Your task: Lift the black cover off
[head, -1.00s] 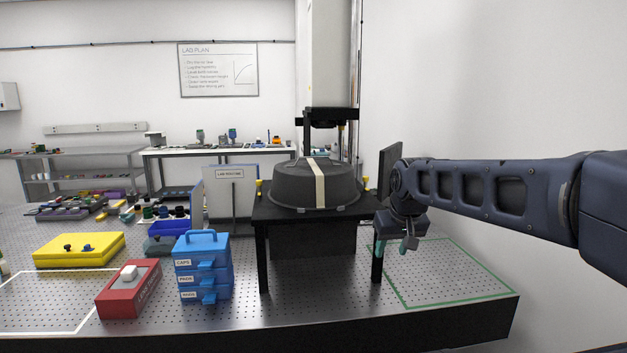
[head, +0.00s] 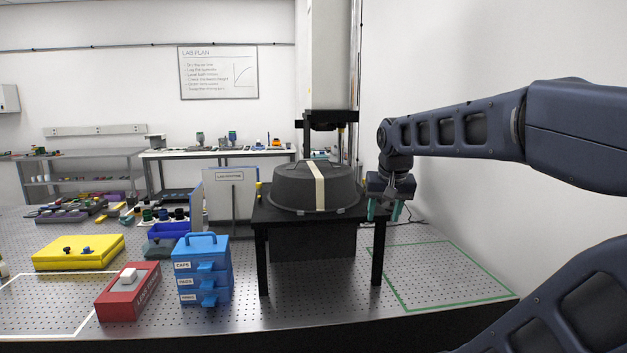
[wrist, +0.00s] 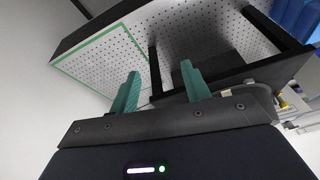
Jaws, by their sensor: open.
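The black cover (head: 283,186) is a round, dome-like lid with a pale strap over its top. It sits on the black raised stand (head: 262,218) in the head view. My gripper (head: 383,210) is just right of the cover, beside the stand's right edge, with its fingers pointing down. In the wrist view my gripper (wrist: 160,90) shows two teal fingers apart with nothing between them. The stand's dark top (wrist: 240,78) is close to the right finger there.
A green outlined area (head: 455,276) on the perforated bench is empty at right. A blue drawer box (head: 203,265), a red box (head: 125,297) and a yellow case (head: 75,255) stand at left. A dark column unit (head: 330,118) rises behind the cover.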

